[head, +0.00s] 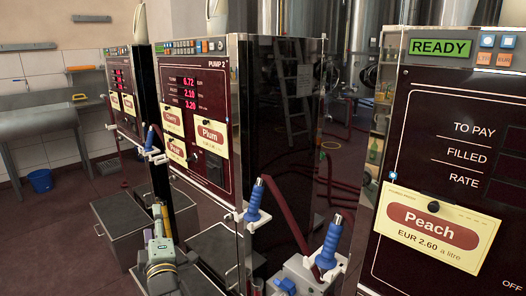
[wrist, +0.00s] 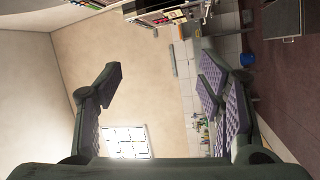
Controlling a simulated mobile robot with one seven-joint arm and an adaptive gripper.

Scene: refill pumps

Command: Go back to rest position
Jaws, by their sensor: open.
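My gripper (wrist: 160,75) is open in the wrist view, with its purple-padded fingers spread wide and nothing between them. In the head view my gripper (head: 161,212) is raised at lower centre-left, in front of the dark pump 2 cabinet's left side. It appears clear of the pumps, but the exact gap is hard to tell.
The pump 2 cabinet (head: 279,134) stands at centre and the Peach pump (head: 455,147), reading READY, at right. Blue-handled nozzles (head: 330,240) (head: 256,197) stick up between them. A grey sink counter (head: 40,121) and blue bucket (head: 40,181) are at far left, with open floor nearby.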

